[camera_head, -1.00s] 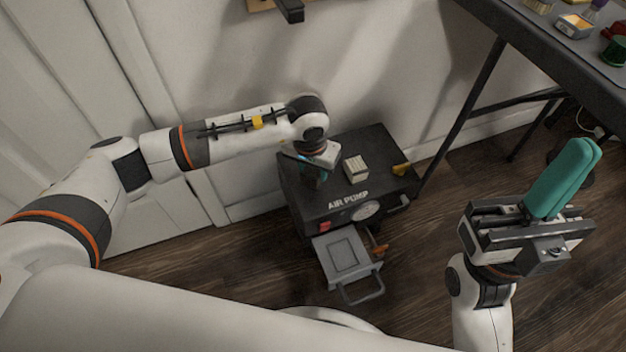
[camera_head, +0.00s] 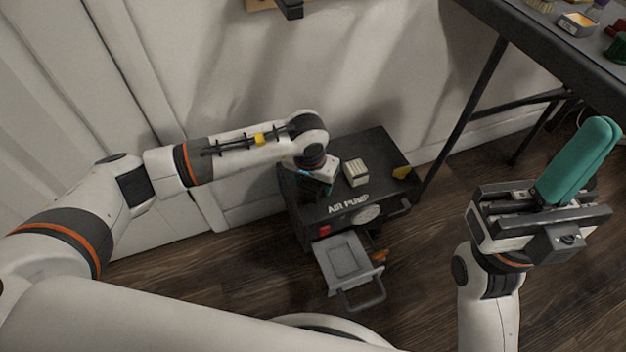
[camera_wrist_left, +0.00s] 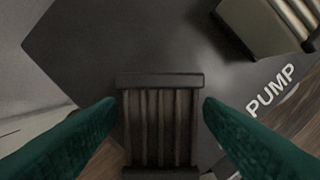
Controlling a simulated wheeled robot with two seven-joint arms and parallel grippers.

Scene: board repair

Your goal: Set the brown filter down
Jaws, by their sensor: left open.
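The brown filter (camera_wrist_left: 160,128), a ribbed dark block, lies between the green fingers of my left gripper (camera_wrist_left: 160,108) in the left wrist view. Gaps show on both sides of it, so the gripper is open around it. In the head view my left gripper (camera_head: 317,175) points down over the left part of the black air pump (camera_head: 342,188) and hides the brown filter. The filter appears to be at the pump's top; its exact contact is hard to see. My right gripper (camera_head: 578,165) is empty, its teal fingers together, at the right.
A cream ribbed filter (camera_head: 356,171) stands on the pump, also in the left wrist view (camera_wrist_left: 262,24). A grey open tray (camera_head: 347,258) with a handle juts from the pump's front. A dark table (camera_head: 545,45) stands upper right.

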